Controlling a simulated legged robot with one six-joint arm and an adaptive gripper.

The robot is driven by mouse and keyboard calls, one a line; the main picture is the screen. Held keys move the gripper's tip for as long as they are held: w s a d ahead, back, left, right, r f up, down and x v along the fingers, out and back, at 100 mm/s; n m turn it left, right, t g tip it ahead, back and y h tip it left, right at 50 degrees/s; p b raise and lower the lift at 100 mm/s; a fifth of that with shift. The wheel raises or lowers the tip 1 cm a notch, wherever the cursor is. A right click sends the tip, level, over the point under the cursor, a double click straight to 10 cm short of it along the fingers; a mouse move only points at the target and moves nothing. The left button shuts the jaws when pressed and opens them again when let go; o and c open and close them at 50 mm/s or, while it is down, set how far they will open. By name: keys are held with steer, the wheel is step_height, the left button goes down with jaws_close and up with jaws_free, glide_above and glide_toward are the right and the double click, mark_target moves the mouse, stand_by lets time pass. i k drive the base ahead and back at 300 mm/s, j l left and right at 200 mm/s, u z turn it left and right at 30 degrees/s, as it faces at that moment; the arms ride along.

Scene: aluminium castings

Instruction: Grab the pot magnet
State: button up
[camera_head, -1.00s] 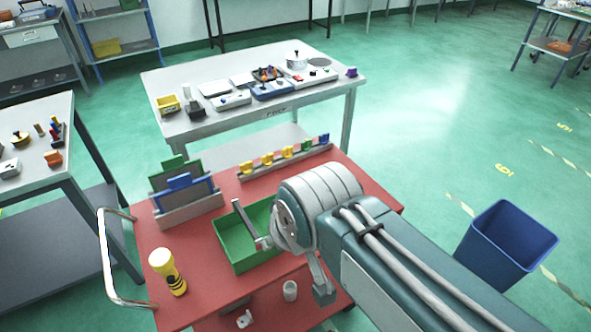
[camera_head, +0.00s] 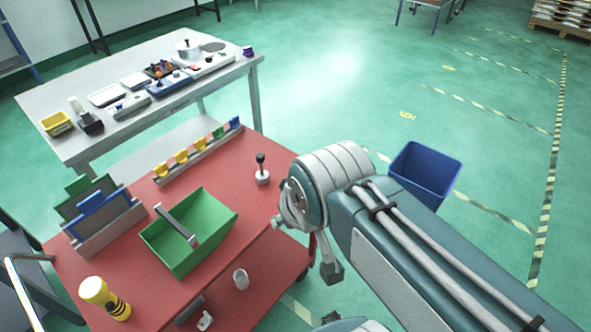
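A small upright piece with a pale round base, a thin stem and a black knob (camera_head: 262,168) stands on the red cart top (camera_head: 222,165), right of the green carrier. It may be the pot magnet, but I cannot tell for sure. My arm reaches in from the lower right, and its wrist is beside this piece, to the right, apart from it in the picture. Part of my gripper (camera_head: 331,271) hangs below the wrist, over the cart's right edge. Its fingertips are not clear, and nothing is seen held.
The green carrier (camera_head: 205,252) with a grey handle, a yellow-black flashlight (camera_head: 105,298), a rack of panels (camera_head: 105,235) and a strip of coloured clips (camera_head: 198,152) stand on the cart. A blue bin (camera_head: 425,172) is right. A grey table (camera_head: 60,90) stands behind.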

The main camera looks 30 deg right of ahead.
mark_target(262, 179)
steer(key=z, duration=0.2)
steer(key=i+l+u, duration=0.1)
steer(key=l, duration=0.2)
steer(key=i+l+u, duration=0.15)
steer(key=l, duration=0.2)
steer(key=i+l+u, duration=0.1)
steer(key=l, duration=0.25)
steer(key=i+l+u, duration=0.1)
steer(key=i+l, duration=0.15)
steer(key=l, duration=0.1)
